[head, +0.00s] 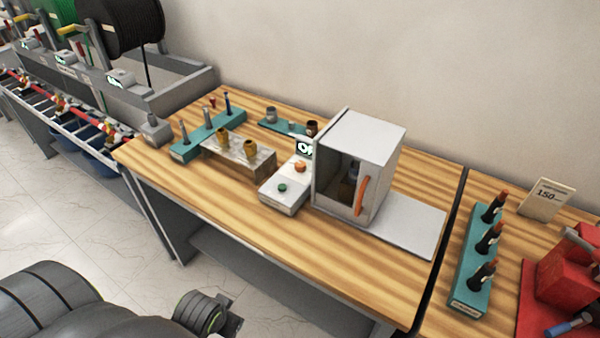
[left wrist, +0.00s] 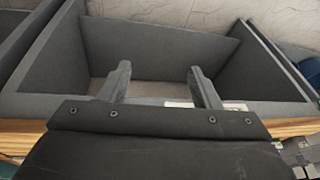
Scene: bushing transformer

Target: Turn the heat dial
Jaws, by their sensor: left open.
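A white control box (head: 285,192) stands on the wooden bench, left of the white oven-like cabinet (head: 376,145). On it are an orange knob (head: 300,166), a green knob or button (head: 282,187) and a small display (head: 304,149). The knobs carry no label I can read, so I cannot tell which is the heat dial. My left gripper (head: 232,318) is at the bottom of the head view, in front of the bench and well apart from the box. In the left wrist view its two fingers (left wrist: 160,84) are spread and empty. My right gripper is not in view.
The cabinet has an orange handle (head: 362,195). Teal racks and a small stand (head: 240,155) occupy the bench's left side. The bench (head: 270,228) is bare along its front edge. A grey open-topped bin (left wrist: 185,55) lies beyond my fingers in the left wrist view.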

